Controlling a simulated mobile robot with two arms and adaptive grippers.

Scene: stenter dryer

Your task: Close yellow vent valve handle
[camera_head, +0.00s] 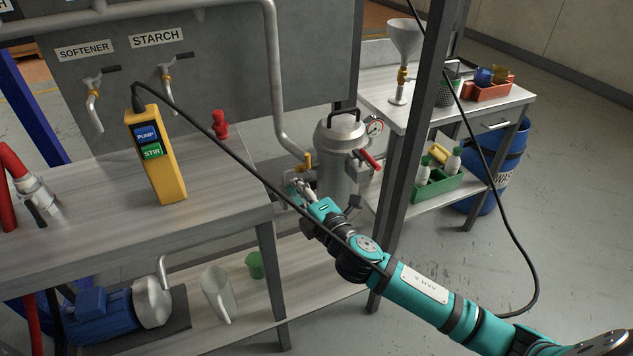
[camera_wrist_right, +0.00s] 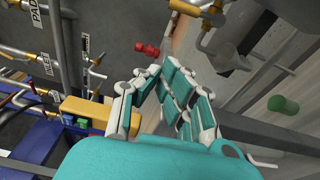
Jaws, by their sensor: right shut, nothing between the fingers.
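The yellow vent valve handle (camera_head: 308,161) stands roughly upright on the grey pipe, left of the steel pressure vessel (camera_head: 338,150). My right gripper (camera_head: 297,187), teal and grey, comes in from the lower right and is just below and left of the handle. Its fingers are drawn together with nothing between them. In the right wrist view the fingertips (camera_wrist_right: 161,70) show at the middle. A yellow-orange part (camera_wrist_right: 186,8) at the top edge there may be the handle. I cannot tell whether the fingers touch the valve. My left gripper is out of view.
The vessel has a gauge (camera_head: 375,127) and a red handle (camera_head: 370,160). A black cable (camera_head: 250,179) hangs across in front of my right arm. A dark post (camera_head: 405,140) stands right of the vessel. A bench (camera_head: 232,200) with a yellow pendant (camera_head: 168,180) is at left.

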